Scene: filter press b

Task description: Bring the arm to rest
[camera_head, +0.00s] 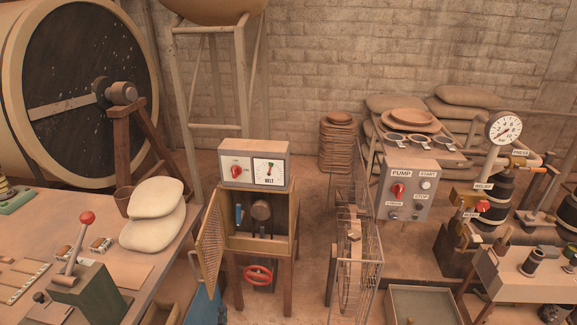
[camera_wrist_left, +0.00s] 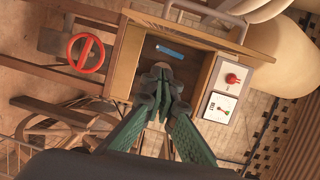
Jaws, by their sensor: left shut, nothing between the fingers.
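My left gripper (camera_wrist_left: 160,84) shows in the left wrist view with its dark green fingers together and nothing between them. It points at the open front of the wooden belt cabinet (camera_head: 286,190). I cannot tell how far the fingertips are from the opening. I cannot make out this gripper clearly in the head view. The cabinet's mesh door (camera_head: 210,240) stands open to the left. A blue handle (camera_head: 239,215) is inside, and it also shows in the left wrist view (camera_wrist_left: 170,52). My right gripper is in neither view.
The belt panel (camera_head: 253,171) tops the cabinet, and a red handwheel (camera_head: 258,275) is below it. A wire cage (camera_head: 355,250) stands to its right. The workbench (camera_head: 150,262) at left holds pale sacks (camera_head: 153,225) and a red-knobbed lever (camera_head: 86,218). The pump box (camera_head: 405,190) is at right.

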